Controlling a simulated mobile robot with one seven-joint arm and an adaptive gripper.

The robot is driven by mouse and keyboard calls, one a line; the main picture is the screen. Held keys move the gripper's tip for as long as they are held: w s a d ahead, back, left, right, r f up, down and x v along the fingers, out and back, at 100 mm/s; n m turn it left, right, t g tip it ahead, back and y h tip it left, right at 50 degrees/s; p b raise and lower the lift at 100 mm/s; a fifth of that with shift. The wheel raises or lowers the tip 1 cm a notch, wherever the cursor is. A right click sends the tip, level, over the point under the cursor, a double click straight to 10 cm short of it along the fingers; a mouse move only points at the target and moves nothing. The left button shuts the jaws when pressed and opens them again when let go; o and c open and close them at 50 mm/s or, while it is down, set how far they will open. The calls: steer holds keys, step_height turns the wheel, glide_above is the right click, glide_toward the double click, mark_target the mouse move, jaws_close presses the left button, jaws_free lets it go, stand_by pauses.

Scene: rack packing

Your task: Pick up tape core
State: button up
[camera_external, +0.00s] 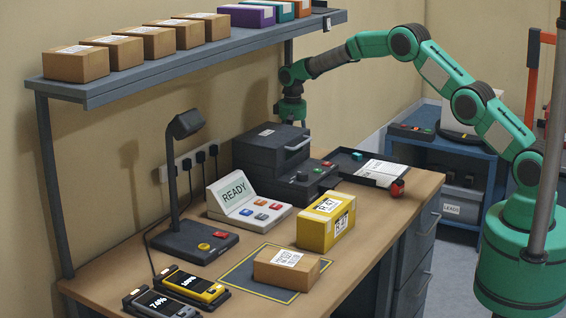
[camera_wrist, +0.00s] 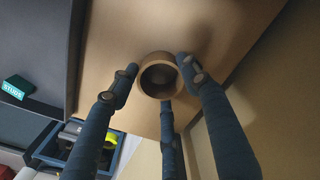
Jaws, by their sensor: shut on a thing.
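The tape core (camera_wrist: 146,64) is a short tan cardboard ring with a dark hollow middle. It shows in the wrist view above the centre, against the wooden desk surface. My gripper (camera_wrist: 158,86) has three dark fingers around the ring, one at the left, one at the right and one at the lower side, and is shut on it. In the external view my gripper (camera_external: 291,111) points down behind the dark printer-like box (camera_external: 268,152), near the wall. The tape core is hidden there.
The dark box and a shelf post (camera_external: 288,52) stand close to my gripper. The loaded shelf (camera_external: 190,57) runs along the wall. A black tray (camera_external: 343,157) with papers, a yellow carton (camera_external: 313,236) and a brown carton (camera_external: 272,270) occupy the desk (camera_external: 403,199).

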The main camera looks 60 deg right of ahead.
steer(key=shift+r+p, duration=0.6)
steer(key=shift+r, duration=1.25)
steer(key=s+a, duration=0.1)
steer(key=s, duration=0.4)
steer(key=s+r+p, duration=0.1)
steer(key=s, duration=0.4)
steer(key=s+a+p, duration=0.1)
steer(key=s, duration=0.4)
steer(key=shift+s+a+r, duration=0.15)
steer(key=shift+s+a, duration=0.2)
steer(key=shift+s, duration=0.05)
